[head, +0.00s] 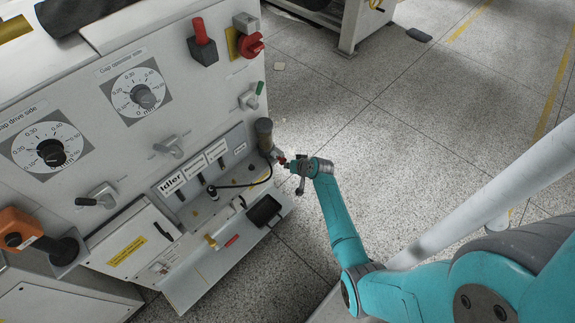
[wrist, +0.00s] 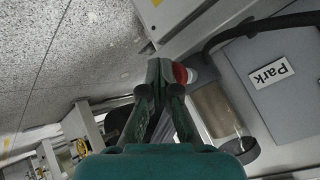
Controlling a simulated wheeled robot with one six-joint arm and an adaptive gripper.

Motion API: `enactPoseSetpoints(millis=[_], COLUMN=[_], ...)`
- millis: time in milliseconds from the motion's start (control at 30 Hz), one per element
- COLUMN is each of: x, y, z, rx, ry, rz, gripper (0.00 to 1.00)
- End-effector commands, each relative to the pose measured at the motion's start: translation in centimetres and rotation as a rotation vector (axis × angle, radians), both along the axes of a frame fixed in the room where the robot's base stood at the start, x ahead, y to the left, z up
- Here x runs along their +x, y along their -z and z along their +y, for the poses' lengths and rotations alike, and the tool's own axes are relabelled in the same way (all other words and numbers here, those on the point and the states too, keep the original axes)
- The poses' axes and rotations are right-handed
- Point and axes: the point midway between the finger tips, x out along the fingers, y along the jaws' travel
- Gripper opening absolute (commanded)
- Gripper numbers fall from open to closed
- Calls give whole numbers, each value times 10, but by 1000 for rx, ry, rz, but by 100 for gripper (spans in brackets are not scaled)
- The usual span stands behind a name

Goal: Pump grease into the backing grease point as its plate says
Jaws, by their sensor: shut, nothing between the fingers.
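The labelled grease panel (head: 232,163) is on the machine's lower right, with an "Idler" plate (head: 171,183), other plates too small to read surely, and a "Park" plate (head: 240,149), upside down in the wrist view (wrist: 270,73). A pump with a brownish cylinder (head: 264,133) stands at the panel's right end; its cylinder shows in the wrist view (wrist: 213,108). A black hose (head: 240,186) runs left to a dark coupling (head: 211,191); which point it sits on is unclear. My gripper (head: 286,164) is shut and empty, its fingertips beside a red-and-white knob (wrist: 182,73); contact is unclear.
Two gap dials (head: 143,95) (head: 50,151), a red switch (head: 250,44) and levers (head: 101,194) are on the machine face. A ledge (head: 205,262) with a black tray (head: 264,211) and a yellow-handled item (head: 210,240) lies below. Open speckled floor (head: 340,100) is to the right.

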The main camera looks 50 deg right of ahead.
Motion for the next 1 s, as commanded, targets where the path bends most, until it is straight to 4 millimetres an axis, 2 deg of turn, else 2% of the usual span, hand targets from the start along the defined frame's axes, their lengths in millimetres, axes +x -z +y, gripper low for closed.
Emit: enactPoseSetpoints(millis=[633, 1000], x=[4, -12], y=[-1, -1], z=[-1, -1], rx=[-2, -2], ry=[0, 2], rz=[-3, -3], gripper=[0, 0])
